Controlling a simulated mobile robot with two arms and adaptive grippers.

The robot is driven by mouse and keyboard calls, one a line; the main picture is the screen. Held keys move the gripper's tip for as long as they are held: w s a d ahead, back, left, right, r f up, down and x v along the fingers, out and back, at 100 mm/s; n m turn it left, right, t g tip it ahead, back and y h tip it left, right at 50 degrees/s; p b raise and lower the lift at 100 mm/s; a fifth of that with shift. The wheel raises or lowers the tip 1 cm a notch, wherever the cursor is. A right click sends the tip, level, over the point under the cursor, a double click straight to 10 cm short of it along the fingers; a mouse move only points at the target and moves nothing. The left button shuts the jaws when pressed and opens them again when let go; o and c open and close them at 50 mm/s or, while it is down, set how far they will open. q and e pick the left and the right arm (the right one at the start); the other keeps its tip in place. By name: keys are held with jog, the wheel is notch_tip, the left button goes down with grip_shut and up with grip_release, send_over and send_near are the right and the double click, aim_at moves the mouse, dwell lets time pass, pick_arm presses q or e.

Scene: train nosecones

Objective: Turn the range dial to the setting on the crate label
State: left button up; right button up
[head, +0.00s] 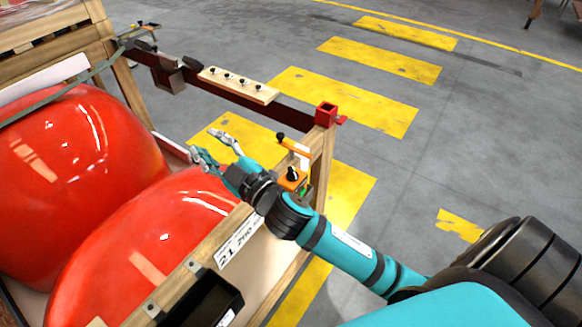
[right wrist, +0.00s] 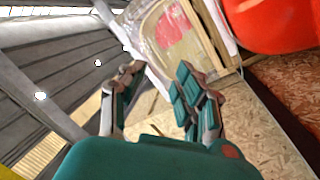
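The crate label (head: 240,238) is a white strip with black print on the wooden crate rail; I read roughly "21 200", but the rest is too small. An orange device (head: 289,184) with a black knob (head: 293,173), apparently the range dial, sits at the wooden corner post; its setting cannot be read. My right gripper (head: 205,144) is open and empty, above the red nosecones and left of the device, apart from the knob. Its spread fingers also show in the right wrist view (right wrist: 158,84), with nothing between them. My left gripper is not in view.
Two glossy red nosecones (head: 75,160) fill the crate. A dark red bar (head: 215,88) carries a wooden strip with several pegs (head: 238,85). A red square socket (head: 326,114) tops the corner post. A black bin (head: 203,302) hangs at the front. The striped floor beyond is clear.

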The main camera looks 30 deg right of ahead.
jog(key=a+r+n+g+y, duration=0.3)
jog(key=a+r+n+y, duration=0.55)
jog(key=n+y, duration=0.3)
jog(key=n+g+h, duration=1.4)
jog(key=g+h, duration=0.2)
send_over(293, 172)
notch_tip(293, 172, down, 7)
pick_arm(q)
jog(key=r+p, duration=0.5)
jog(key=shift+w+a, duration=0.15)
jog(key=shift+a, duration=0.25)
pick_arm(e)
jog(key=shift+m, duration=0.25)
notch_tip(293, 172, down, 17)
grip_shut()
